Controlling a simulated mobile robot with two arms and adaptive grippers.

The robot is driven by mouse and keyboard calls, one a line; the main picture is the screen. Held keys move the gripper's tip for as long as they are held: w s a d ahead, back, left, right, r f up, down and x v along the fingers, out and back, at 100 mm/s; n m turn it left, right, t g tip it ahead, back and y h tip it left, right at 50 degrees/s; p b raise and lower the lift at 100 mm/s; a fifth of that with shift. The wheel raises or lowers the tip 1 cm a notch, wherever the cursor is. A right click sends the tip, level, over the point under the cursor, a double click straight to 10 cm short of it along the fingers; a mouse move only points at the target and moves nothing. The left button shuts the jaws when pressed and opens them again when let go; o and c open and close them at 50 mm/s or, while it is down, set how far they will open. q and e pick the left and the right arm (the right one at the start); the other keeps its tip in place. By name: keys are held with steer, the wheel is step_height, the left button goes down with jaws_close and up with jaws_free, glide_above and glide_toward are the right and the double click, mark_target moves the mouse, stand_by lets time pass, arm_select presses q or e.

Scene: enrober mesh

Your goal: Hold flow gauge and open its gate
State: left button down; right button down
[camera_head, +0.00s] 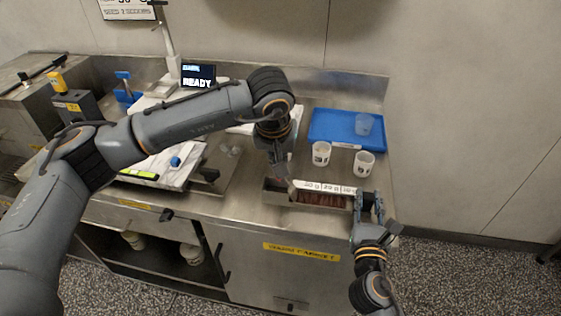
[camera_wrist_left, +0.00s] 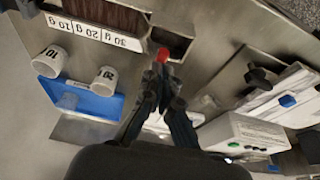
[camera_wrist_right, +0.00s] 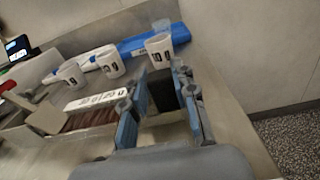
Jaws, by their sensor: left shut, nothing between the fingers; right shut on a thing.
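The flow gauge (camera_head: 325,187) is a metal trough with a white strip marked in grams and dark brown contents, near the counter's front right edge. It also shows in the left wrist view (camera_wrist_left: 92,31) and the right wrist view (camera_wrist_right: 88,103). My right gripper (camera_head: 368,197) is shut on a black block (camera_wrist_right: 162,92) at the gauge's right end. My left gripper (camera_head: 283,178) is shut and empty at the gauge's other end. A red knob (camera_wrist_left: 162,55) shows right at its fingertips; I cannot tell whether they touch. The gate itself is not clearly visible.
White cups (camera_head: 321,152) (camera_head: 363,163) stand behind the gauge, close to my right gripper. A blue tray (camera_head: 330,117) with a translucent blue cup (camera_head: 364,124) lies at the back. A screen (camera_head: 198,76) reads READY. White-topped equipment (camera_head: 160,170) stands left of the gauge.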

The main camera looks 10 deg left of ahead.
arm_select(q)
steer(key=shift+a+f+h, duration=0.2)
steer(key=shift+a+h, duration=0.1)
steer(key=shift+a, duration=0.2)
steer(key=shift+h, duration=0.7)
steer(key=shift+a+f, duration=0.65)
steer(key=shift+a, duration=0.2)
steer(key=shift+a+f, duration=0.65)
steer(key=shift+a, duration=0.15)
steer(key=shift+a+f, duration=0.1)
steer(key=shift+d, duration=0.2)
